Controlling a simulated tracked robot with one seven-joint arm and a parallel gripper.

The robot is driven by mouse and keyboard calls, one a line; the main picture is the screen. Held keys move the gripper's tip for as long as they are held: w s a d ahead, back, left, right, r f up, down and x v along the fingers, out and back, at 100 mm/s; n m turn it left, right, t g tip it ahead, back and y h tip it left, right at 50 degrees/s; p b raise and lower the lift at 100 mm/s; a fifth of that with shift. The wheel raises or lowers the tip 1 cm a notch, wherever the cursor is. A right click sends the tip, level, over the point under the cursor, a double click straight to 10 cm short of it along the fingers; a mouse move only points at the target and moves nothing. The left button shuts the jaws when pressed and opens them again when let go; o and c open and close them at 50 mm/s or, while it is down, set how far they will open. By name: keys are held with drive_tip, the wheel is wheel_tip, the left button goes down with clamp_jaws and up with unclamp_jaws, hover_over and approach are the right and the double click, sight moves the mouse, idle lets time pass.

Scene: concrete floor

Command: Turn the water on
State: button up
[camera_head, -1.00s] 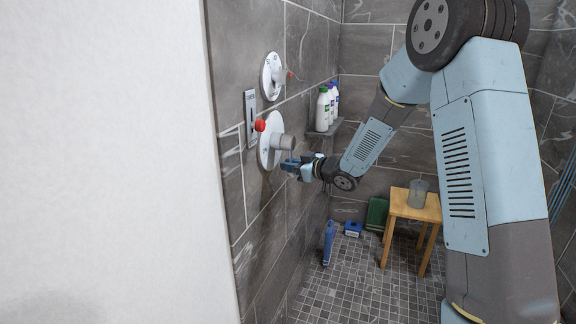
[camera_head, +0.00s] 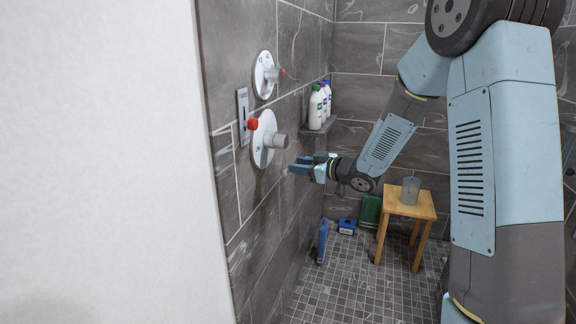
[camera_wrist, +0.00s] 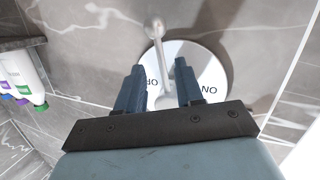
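A round white valve plate (camera_head: 262,153) with a grey cylinder and a red knob (camera_head: 253,124) is on the left tiled wall. In the wrist view a white plate (camera_wrist: 203,58) is lettered ON at the right and OFF, partly hidden, at the left. A grey lever (camera_wrist: 161,65) with a round end runs up across it. My gripper (camera_head: 291,167) is just right of and below the valve's cylinder, apart from it. In the wrist view my gripper (camera_wrist: 158,72) is open, its two fingers either side of the lever in the picture. Contact with the lever cannot be told.
A second round valve plate (camera_head: 263,76) is above, near a grey wall panel (camera_head: 243,113). Bottles (camera_head: 316,107) stand on a corner shelf (camera_head: 318,130) beyond. A wooden stool (camera_head: 409,204) with a cup (camera_head: 410,190) is at the back right. A white wall edge is at the left.

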drive_tip(key=v, duration=0.6)
drive_tip(key=shift+s+d, duration=0.15)
drive_tip(key=shift+d, duration=0.2)
drive_tip(key=shift+r, duration=0.1)
drive_tip(key=s+d+r+m+t+h, duration=0.1)
drive_tip(key=s+d+r+m+h, duration=0.35)
drive_tip(key=d+h, duration=0.3)
drive_tip(key=s+d+r+m+t+h, duration=0.1)
drive_tip(key=s+d+r+m+h, duration=0.3)
drive_tip(key=d+r+h, duration=0.3)
drive_tip(key=s+d+f+m+g+y, duration=0.1)
drive_tip(key=s+m+g, duration=0.3)
drive_tip(key=s, duration=2.1)
drive_tip(key=shift+d+f+g, duration=0.15)
drive_tip(key=shift+d+g, duration=0.15)
drive_tip(key=shift+g, duration=0.6)
